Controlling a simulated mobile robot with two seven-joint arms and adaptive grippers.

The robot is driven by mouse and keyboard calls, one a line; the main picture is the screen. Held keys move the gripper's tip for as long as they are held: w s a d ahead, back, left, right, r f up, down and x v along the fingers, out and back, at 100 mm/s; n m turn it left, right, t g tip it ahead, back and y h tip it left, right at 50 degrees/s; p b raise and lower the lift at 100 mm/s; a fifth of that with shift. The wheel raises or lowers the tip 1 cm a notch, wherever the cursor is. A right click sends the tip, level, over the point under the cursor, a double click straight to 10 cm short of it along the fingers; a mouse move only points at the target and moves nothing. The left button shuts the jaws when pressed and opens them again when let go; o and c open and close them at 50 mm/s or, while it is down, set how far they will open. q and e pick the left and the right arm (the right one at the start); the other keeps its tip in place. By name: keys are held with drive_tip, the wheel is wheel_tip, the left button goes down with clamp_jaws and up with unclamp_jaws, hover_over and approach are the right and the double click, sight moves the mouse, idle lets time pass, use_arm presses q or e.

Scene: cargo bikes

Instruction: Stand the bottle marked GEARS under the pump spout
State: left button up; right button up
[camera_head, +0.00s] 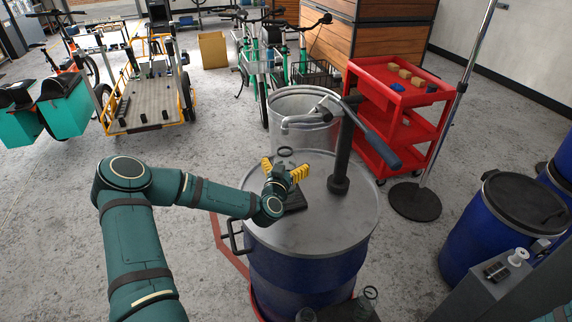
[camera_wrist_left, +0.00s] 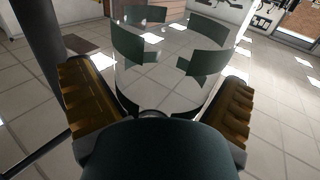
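The pump (camera_head: 341,150) rises from the drum lid, and its spout (camera_head: 285,123) points down to the left. A clear vessel with a dark rim (camera_head: 286,151) appears to stand on the lid below the spout, mostly hidden by my left gripper (camera_head: 285,172). In the left wrist view, a clear bottle with dark label panels (camera_wrist_left: 145,48) is in front of my left gripper (camera_wrist_left: 158,95). The yellow fingers are spread wide on either side, with no clear contact. I cannot read GEARS on it. My right gripper is not in view.
The blue drum (camera_head: 305,270) has a grey lid with a dark tray (camera_head: 296,202) on it. A clear bottle (camera_head: 370,293) shows at the bottom edge. A red cart (camera_head: 395,95), a metal bin (camera_head: 305,103) and a stand base (camera_head: 414,201) are behind. Blue barrels (camera_head: 470,235) stand right.

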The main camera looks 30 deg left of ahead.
use_arm(q)
drive_tip(key=shift+r, duration=0.15)
drive_tip(key=shift+s+d, duration=0.15)
drive_tip(key=shift+s, duration=0.2)
drive_tip(key=v, duration=1.1)
drive_tip(key=shift+p, duration=0.3)
drive_tip(key=shift+s, duration=0.15)
